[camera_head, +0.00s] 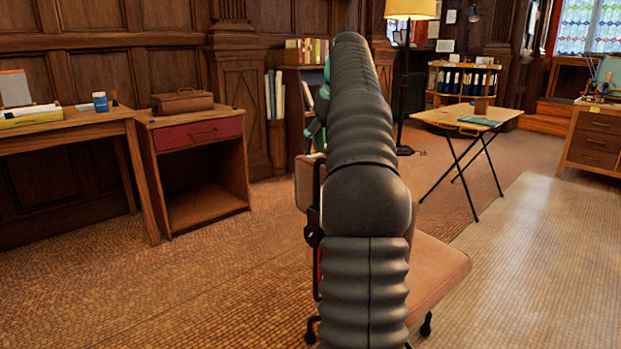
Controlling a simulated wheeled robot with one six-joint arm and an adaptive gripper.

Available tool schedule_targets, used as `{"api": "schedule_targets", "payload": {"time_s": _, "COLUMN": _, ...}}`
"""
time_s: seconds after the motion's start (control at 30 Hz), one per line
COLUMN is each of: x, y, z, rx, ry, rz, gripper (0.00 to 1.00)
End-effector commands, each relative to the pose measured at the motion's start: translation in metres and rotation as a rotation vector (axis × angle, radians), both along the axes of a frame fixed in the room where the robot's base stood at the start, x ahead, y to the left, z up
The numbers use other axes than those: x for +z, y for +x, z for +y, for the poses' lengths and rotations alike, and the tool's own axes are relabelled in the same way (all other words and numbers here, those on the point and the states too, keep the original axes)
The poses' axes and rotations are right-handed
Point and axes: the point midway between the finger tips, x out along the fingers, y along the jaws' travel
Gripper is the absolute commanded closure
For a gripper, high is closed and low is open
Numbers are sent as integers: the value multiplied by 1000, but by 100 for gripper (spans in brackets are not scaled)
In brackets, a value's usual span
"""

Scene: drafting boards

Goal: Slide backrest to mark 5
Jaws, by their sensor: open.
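A chair with a tan padded seat (440,272) stands right in front of me, mostly hidden behind my dark arm. A strip of its tan backrest (303,184) shows left of the arm. A black upright support (315,235) runs down beside the backrest, with a small red spot low on it. No mark or number can be read on the support. My arm rises through the middle of the picture and covers the chair's centre. Teal and dark parts show behind the arm, above the backrest. My gripper's fingers cannot be made out, nor whether they touch the backrest.
A wooden side cabinet (196,165) with a red drawer and a desk (60,130) stand at the left. A folding table (470,115) stands at the back right, a drawer chest (592,140) at the far right. Floor is clear left and right of the chair.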

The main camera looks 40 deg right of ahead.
Motion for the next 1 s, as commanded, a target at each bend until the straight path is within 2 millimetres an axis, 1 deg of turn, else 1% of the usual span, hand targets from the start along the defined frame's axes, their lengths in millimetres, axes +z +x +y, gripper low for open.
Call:
{"api": "schedule_targets", "payload": {"time_s": 0.03, "x": -14, "y": 4, "z": 1, "rx": 1, "ry": 2, "rz": 2, "gripper": 27}}
{"api": "schedule_targets", "payload": {"time_s": 0.2, "x": -43, "y": 16, "z": 1, "rx": -1, "ry": 1, "rz": 2, "gripper": 27}}
{"api": "schedule_targets", "payload": {"time_s": 0.4, "x": -74, "y": 29, "z": 1, "rx": 0, "ry": 1, "rz": 1, "gripper": 27}}
{"api": "schedule_targets", "payload": {"time_s": 0.5, "x": -84, "y": 34, "z": 1, "rx": -1, "ry": 1, "rz": 1, "gripper": 27}}
{"api": "schedule_targets", "payload": {"time_s": 0.7, "x": -95, "y": 39, "z": 1, "rx": -1, "ry": -1, "rz": 0, "gripper": 27}}
{"api": "schedule_targets", "payload": {"time_s": 1.0, "x": -96, "y": 40, "z": 1, "rx": -1, "ry": 0, "rz": 0, "gripper": 27}}
